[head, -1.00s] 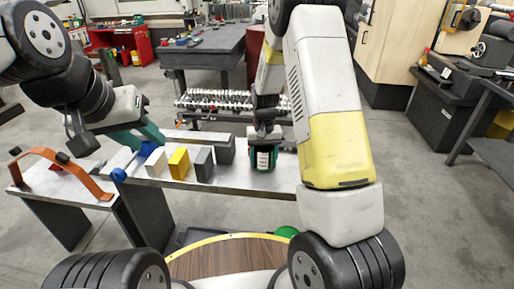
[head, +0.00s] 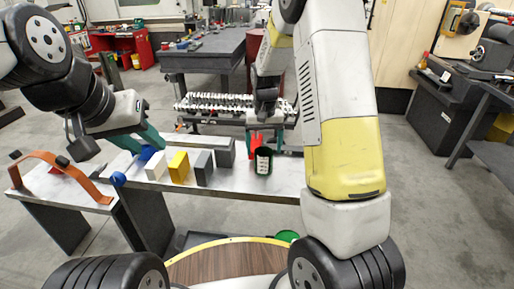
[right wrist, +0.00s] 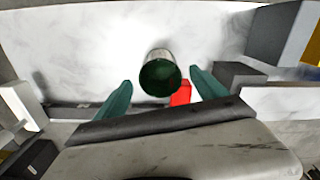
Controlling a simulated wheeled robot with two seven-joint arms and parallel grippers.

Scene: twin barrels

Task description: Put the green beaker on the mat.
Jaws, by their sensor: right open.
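The green beaker (head: 263,162), dark green with a white marked label, stands upright on the metal bench top. In the right wrist view the beaker (right wrist: 160,76) shows its open mouth, ahead of and between the fingertips, with gaps on both sides. My right gripper (head: 264,143) is open, just above and behind the beaker, clear of it. My left gripper (head: 140,144) hangs over the left of the bench by a blue object (head: 147,153); whether it grips this is unclear. I cannot make out a mat with certainty.
A red object (head: 256,139) is right behind the beaker. White (head: 156,166), yellow (head: 178,167) and grey (head: 204,168) blocks stand left of it. An orange arch (head: 72,172) spans the bench's left end. The bench (head: 287,182) is bare right of the beaker.

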